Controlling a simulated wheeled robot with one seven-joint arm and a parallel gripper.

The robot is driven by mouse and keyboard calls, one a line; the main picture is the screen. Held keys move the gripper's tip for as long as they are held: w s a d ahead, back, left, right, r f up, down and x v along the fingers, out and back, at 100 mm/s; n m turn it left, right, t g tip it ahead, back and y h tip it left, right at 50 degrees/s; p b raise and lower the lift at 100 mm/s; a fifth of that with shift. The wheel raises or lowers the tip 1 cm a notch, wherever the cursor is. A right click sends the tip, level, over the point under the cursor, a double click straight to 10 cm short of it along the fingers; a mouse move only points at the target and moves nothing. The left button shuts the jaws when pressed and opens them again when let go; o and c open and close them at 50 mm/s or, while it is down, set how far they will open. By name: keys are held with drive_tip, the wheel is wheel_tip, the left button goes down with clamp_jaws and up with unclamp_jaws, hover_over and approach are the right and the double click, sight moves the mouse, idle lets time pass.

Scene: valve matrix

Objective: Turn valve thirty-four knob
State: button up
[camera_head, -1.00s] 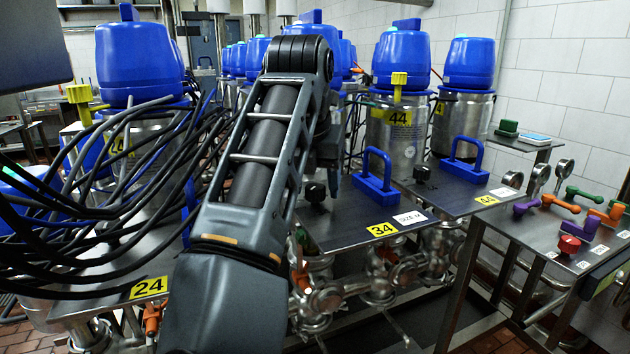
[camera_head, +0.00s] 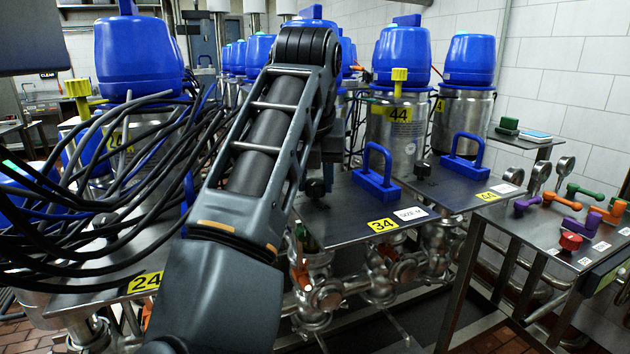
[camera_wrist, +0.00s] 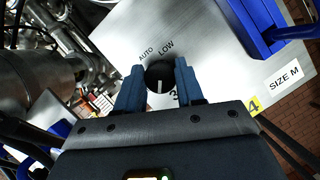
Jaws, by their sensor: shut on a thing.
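The black valve thirty-four knob (camera_wrist: 160,75) sits on a grey metal plate, with a pale pointer line on it and the words AUTO and LOW printed beyond it. My gripper (camera_wrist: 158,82) has its two blue fingers closed against both sides of the knob in the wrist view. In the head view the plate (camera_head: 340,224) carries the yellow 34 label (camera_head: 382,225), and the knob (camera_head: 315,188) shows only partly beside my arm.
A blue handle (camera_head: 376,178) stands on the same plate, right of the knob. Black cables (camera_head: 95,205) hang thickly at the left. A neighbouring plate (camera_head: 455,190) and a side table with coloured valve handles (camera_head: 572,215) lie to the right.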

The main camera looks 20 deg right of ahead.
drive_tip(key=n+y+b, duration=0.1)
drive_tip(key=n, duration=0.1)
drive_tip(key=n+b, duration=0.2)
drive_tip(key=n, duration=0.1)
drive_tip(key=shift+f+t+y+b, duration=0.15)
drive_tip(key=shift+t+y+b, duration=0.15)
drive_tip(key=shift+t+y, duration=0.1)
drive_tip(key=shift+d+n+y+b, duration=0.1)
drive_tip(key=shift+n+y+b, duration=0.5)
drive_tip(key=shift+n+b, duration=0.75)
drive_tip(key=shift+n, duration=0.45)
drive_tip(key=shift+r, duration=0.2)
drive_tip(key=o, duration=1)
drive_tip(key=shift+o, duration=0.2)
drive_tip(key=shift+p, duration=0.3)
